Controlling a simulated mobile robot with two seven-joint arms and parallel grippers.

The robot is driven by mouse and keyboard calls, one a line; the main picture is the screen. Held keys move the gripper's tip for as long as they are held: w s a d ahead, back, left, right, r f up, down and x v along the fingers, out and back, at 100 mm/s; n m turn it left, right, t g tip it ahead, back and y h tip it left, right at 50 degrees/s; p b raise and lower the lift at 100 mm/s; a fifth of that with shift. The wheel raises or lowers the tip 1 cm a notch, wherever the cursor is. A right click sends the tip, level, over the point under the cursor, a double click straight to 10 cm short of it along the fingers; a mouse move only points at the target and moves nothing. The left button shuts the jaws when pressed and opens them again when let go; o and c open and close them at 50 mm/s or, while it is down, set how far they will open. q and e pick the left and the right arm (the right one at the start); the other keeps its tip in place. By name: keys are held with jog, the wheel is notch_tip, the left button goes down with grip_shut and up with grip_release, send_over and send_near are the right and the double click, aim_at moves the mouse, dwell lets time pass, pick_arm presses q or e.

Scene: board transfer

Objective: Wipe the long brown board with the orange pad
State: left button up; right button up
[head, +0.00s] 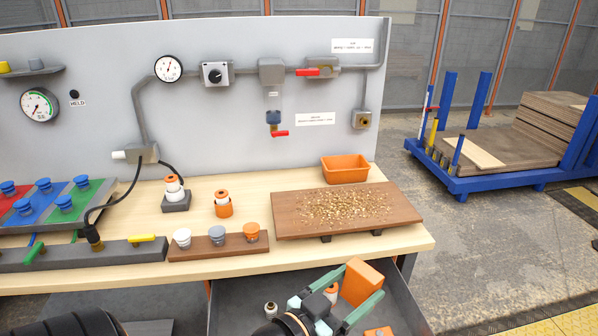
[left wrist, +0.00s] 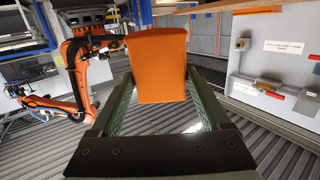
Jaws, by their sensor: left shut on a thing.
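The long brown board (head: 300,226) lies on the right end of the workbench, raised on small dark feet. A scatter of tan crumbs (head: 345,207) covers its middle. My left gripper (head: 352,291) is in front of the bench, over an open grey drawer, and is shut on the orange pad (head: 364,281). The pad also shows in the left wrist view (left wrist: 160,62), held between the green fingers (left wrist: 158,105). The pad is apart from the board, nearer to me and lower in the picture. My right gripper is in neither view.
An orange bin (head: 345,169) stands behind the board. A brown strip with several caps (head: 218,246) lies to its left, near an orange-and-white bottle (head: 222,204). The open drawer (head: 400,305) holds small orange-and-white items. A blue cart (head: 470,180) stands beyond the bench.

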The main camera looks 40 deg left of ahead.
aim_at(340, 290)
pick_arm(q)
jog(key=m+g+h, duration=0.1)
jog(key=a+m+g+h, duration=0.1)
jog(key=h, duration=0.1)
jog(key=shift+s+a+f+m+g, duration=0.1)
jog(key=shift+a+f+m+g, duration=0.15)
jog(key=shift+a+m+g, duration=0.15)
jog(key=shift+w+a+f+m+g+h, duration=0.2)
jog(key=shift+f+m+g+h, duration=0.1)
jog(key=shift+g, duration=0.1)
jog(key=f+m, duration=0.1)
jog(key=f+g+h, duration=0.1)
jog(key=a+f+m+g+h, duration=0.1)
jog(key=shift+w+f+m, duration=0.1)
jog(key=shift+w+m, duration=0.2)
jog(key=shift+w, duration=0.05)
jog(key=shift+s+a+f+m+g+h, duration=0.2)
jog(key=shift+a+f+m+g+h, duration=0.1)
jog(key=shift+a+f+m+g, duration=0.25)
jog(key=shift+s+a+f+m+g+h, duration=0.2)
jog(key=shift+f+m+g+h, duration=0.1)
jog(key=shift+f+g, duration=0.35)
jog(key=shift+s+a+f+m+g+h, duration=0.2)
jog(key=shift+a+f+m+g+h, duration=0.1)
jog(key=shift+a+f+m+g, duration=0.25)
jog(key=shift+f, duration=0.2)
